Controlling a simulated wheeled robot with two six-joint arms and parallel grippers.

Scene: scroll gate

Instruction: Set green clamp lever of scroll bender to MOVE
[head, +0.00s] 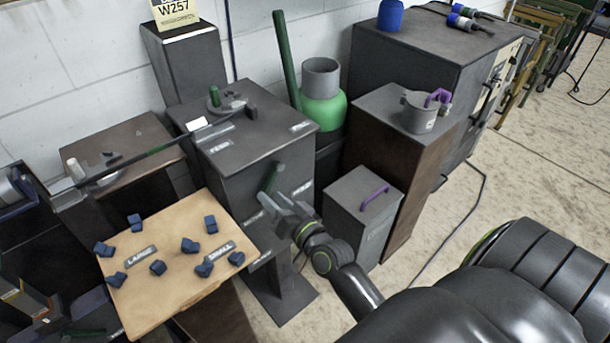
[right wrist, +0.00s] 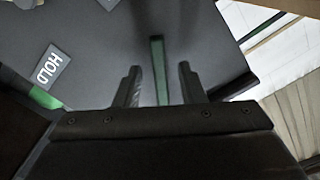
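The scroll bender (head: 245,150) is a dark grey pedestal machine with small labels on its top and front. A short green lever (head: 269,177) stands tilted at its front face, just above my right gripper (head: 284,205). In the right wrist view the green lever (right wrist: 158,68) shows as a narrow bar between the two dark fingers of my right gripper (right wrist: 159,82). The fingers are open, with a gap on both sides of the bar. A HOLD label (right wrist: 47,67) lies to the left of it. I cannot read a MOVE label. My left gripper is not in view.
A tan board (head: 170,285) with several blue blocks and LARGE and SMALL labels stands at front left. A grey box with a purple handle (head: 374,199) stands right of the gripper. A green vessel (head: 322,110) is behind. Open floor lies at right.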

